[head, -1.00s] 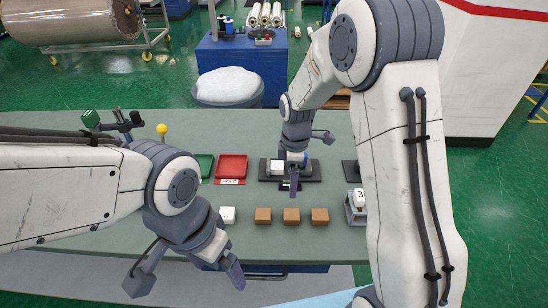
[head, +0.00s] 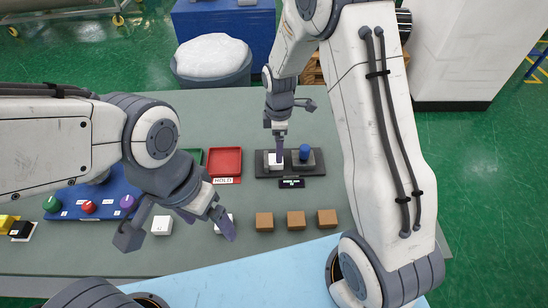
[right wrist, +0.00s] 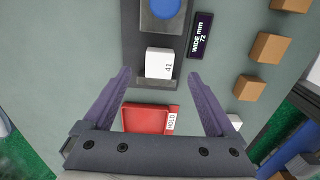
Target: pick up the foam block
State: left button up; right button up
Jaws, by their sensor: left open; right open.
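I cannot tell for certain which piece is the foam block; several pale blocks are in view. One white block (right wrist: 160,62), marked 41, sits in the dark gauge (right wrist: 150,30); it also shows in the head view (head: 271,163). Two more white blocks, one clear (head: 162,225) and one partly hidden (head: 219,229), lie on the table near my left gripper. My right gripper (right wrist: 159,74) is open and empty, its fingers on either side of the white block in the right wrist view, apart from it. My left gripper (head: 226,226) is open, its finger overlapping the partly hidden block.
A red tray (head: 226,161) labelled HOLD lies left of the gauge. A blue knob (head: 305,152) stands on the gauge, with a display (right wrist: 201,36) beside it. Brown blocks (head: 296,220) form a row in front. A blue button panel (head: 75,208) is at left.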

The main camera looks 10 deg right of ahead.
jog(key=shift+d+f, duration=0.1)
jog(key=shift+f, duration=0.35)
jog(key=f, duration=0.1)
jog(key=f+p, duration=0.1)
jog(key=f, duration=0.1)
jog(key=f+p, duration=0.1)
jog(key=shift+a+f, duration=0.25)
jog(key=shift+f, duration=0.05)
jog(key=shift+w+f, duration=0.1)
jog(key=shift+f, duration=0.3)
jog(key=c, duration=1.4)
